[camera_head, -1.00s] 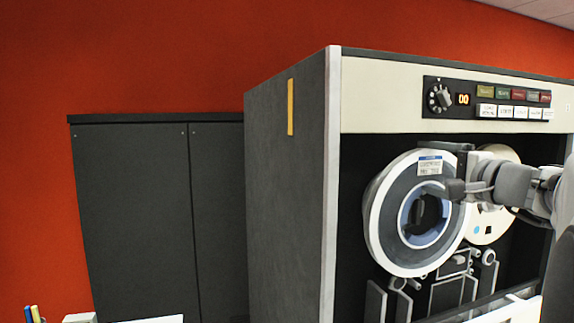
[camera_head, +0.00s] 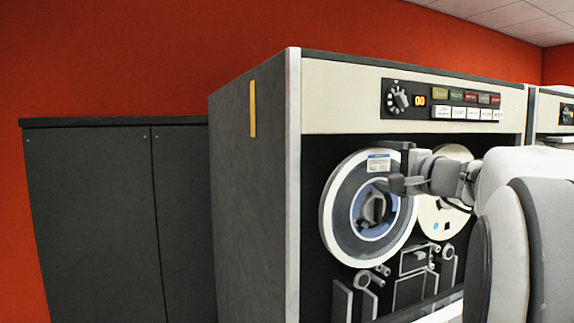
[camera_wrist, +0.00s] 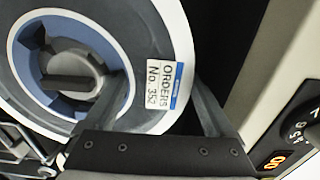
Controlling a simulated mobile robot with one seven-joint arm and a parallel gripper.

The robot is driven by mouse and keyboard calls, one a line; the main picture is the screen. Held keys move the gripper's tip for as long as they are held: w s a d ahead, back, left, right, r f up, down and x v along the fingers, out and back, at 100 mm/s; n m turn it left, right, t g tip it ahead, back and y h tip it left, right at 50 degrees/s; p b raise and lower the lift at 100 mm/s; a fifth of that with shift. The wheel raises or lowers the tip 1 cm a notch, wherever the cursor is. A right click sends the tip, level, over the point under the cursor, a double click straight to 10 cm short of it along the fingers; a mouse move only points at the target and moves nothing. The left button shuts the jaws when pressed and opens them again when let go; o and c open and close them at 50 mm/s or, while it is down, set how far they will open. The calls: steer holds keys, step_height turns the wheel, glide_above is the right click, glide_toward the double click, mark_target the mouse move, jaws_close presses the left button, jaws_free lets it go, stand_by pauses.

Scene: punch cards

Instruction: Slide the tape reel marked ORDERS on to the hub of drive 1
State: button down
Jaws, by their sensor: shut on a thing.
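The ORDERS reel (camera_head: 338,222) is a grey disc with a white rim, a blue inner ring and a white-and-blue label. In the wrist view the reel (camera_wrist: 30,95) has a readable label (camera_wrist: 163,88), "ORDERS No. 352". My gripper (camera_head: 398,172) is shut on its upper right edge; its two dark fingers (camera_wrist: 160,92) show in the wrist view. The dark hub (camera_head: 374,209) shows roughly centred inside the reel's opening; it also appears in the wrist view (camera_wrist: 78,74). I cannot tell how deep the reel sits on it.
A cream reel (camera_head: 437,222) stands to the right, partly behind my arm. Tape guides (camera_head: 412,262) lie below. The control panel (camera_head: 440,101) with a knob and "00" display is above. A dark cupboard (camera_head: 95,215) stands left, and another cabinet (camera_head: 552,112) at far right.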

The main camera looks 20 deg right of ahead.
steer(key=shift+w+a+r, duration=0.1)
steer(key=shift+w, duration=0.9)
jaws_free()
steer(key=shift+s+f+b, duration=0.2)
steer(key=shift+b, duration=0.1)
steer(key=s+b, duration=0.3)
steer(key=s, duration=0.6)
steer(key=shift+s+d, duration=0.25)
steer(key=shift+d, duration=0.1)
